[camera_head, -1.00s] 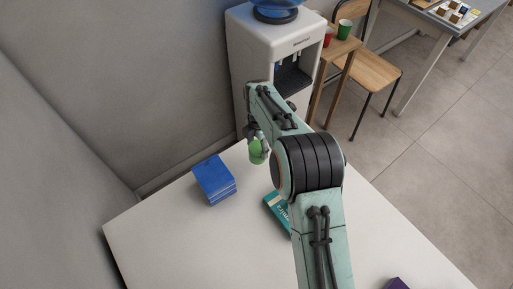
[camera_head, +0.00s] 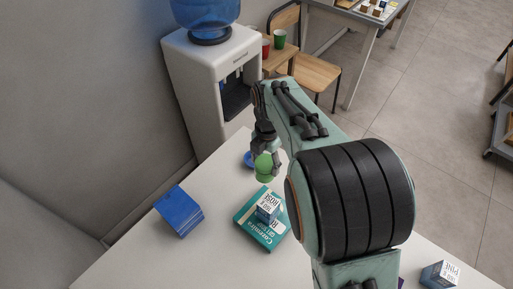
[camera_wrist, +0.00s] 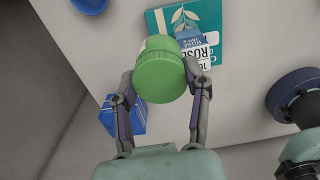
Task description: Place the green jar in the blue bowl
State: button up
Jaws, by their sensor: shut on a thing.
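The green jar (camera_head: 264,166) is held in my gripper (camera_head: 266,160) above the white table. In the wrist view the jar (camera_wrist: 160,75) sits between the two fingers of my gripper (camera_wrist: 162,88), its round lid side facing the camera. The blue bowl (camera_head: 249,160) shows in part behind the jar and gripper in the head view. In the wrist view a round blue thing, likely the bowl (camera_wrist: 89,5), is cut off by the top edge, apart from the jar.
A teal box (camera_head: 262,236) lies on the table with a small blue-and-white box (camera_head: 267,208) on it. A blue box stack (camera_head: 179,211) stands left. A box (camera_head: 440,274) is at the lower right. A water cooler (camera_head: 207,75) stands beyond the table.

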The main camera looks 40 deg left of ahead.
jog(key=w+a+f, duration=0.2)
jog(key=a+f, duration=0.1)
jog(key=w+a+f, duration=0.6)
jog(key=shift+w+a+f, duration=0.1)
jog(key=shift+a+f, duration=0.15)
jog(key=shift+a, duration=0.1)
jog(key=shift+f, duration=1.5)
jog(key=shift+f, duration=0.1)
jog(key=shift+f, duration=0.15)
jog(key=o, duration=1.2)
